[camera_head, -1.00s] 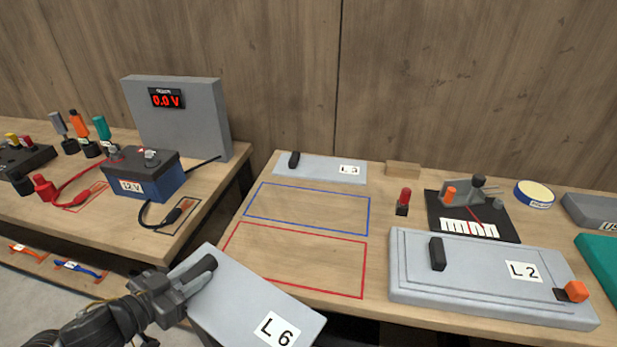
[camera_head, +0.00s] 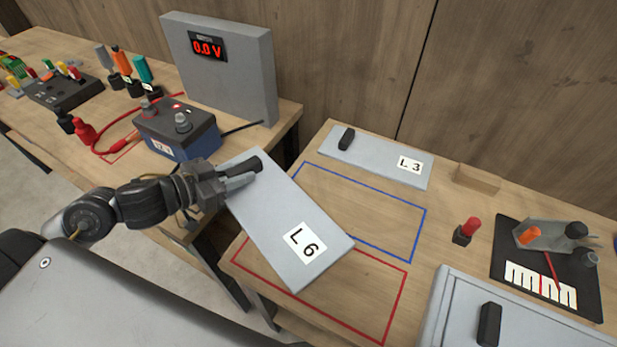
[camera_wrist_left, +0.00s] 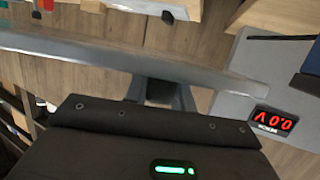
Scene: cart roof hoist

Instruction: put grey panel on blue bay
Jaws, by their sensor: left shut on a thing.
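The grey panel labelled L6 (camera_head: 285,228) is held by its dark handle at its upper left end. My left gripper (camera_head: 238,178) is shut on that handle in the head view. The panel is tilted in the picture and covers parts of the blue and red outlines. The blue bay (camera_head: 392,200) is a blue rectangle on the wooden table, empty where it shows. In the left wrist view the panel (camera_wrist_left: 150,62) shows as a grey band across the picture. My right gripper is not in view.
The L3 panel (camera_head: 378,157) lies behind the blue bay. The red bay (camera_head: 385,330) lies in front. A red-topped post (camera_head: 467,231) and a larger grey panel (camera_head: 455,320) are at right. A 12 V battery (camera_head: 178,130) and a meter box (camera_head: 225,65) stand on the left table.

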